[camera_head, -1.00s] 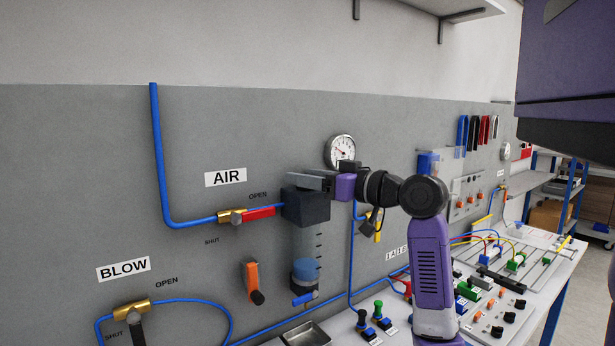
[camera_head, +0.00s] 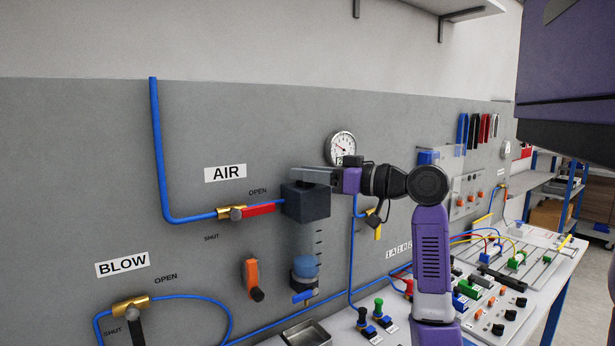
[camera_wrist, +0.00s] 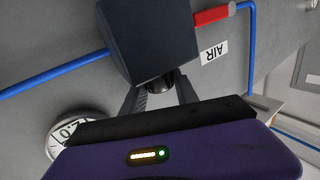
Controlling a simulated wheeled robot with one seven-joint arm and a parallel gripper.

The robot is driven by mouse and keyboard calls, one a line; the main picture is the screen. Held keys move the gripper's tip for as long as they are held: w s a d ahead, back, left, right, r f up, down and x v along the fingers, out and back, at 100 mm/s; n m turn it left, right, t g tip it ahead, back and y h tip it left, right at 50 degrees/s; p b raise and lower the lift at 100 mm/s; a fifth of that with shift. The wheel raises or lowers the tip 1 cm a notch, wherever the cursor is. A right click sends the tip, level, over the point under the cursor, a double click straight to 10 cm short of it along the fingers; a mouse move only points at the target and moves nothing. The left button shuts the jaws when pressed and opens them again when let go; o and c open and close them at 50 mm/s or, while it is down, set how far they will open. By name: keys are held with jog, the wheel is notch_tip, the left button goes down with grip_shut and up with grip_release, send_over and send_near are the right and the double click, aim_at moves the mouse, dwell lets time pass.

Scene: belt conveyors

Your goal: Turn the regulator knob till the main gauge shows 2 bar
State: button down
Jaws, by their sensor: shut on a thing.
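The regulator is a dark box (camera_head: 306,202) on the grey panel, in line with the blue air pipe. My gripper (camera_head: 308,176) reaches over its top from the right. In the wrist view my gripper (camera_wrist: 160,90) has its two fingers closed on the black regulator knob (camera_wrist: 159,83) beside the box. The knob is mostly hidden by box and fingers. The round white main gauge (camera_head: 341,147) is above and right of the box, its lower edge partly covered by my wrist.
A red-handled brass AIR valve (camera_head: 233,213) is left of the regulator. An orange handle (camera_head: 250,274) and a clear bowl with a blue part (camera_head: 305,268) are below. The bench (camera_head: 405,325) at right carries buttons, hoses and small blocks.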

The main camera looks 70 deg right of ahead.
jog(key=c, duration=0.9)
grip_release()
jog(key=shift+c, duration=0.2)
jog(key=s+b, duration=0.1)
jog(key=s, duration=0.6)
jog(key=shift+s+a, duration=0.25)
jog(key=shift+s, duration=0.15)
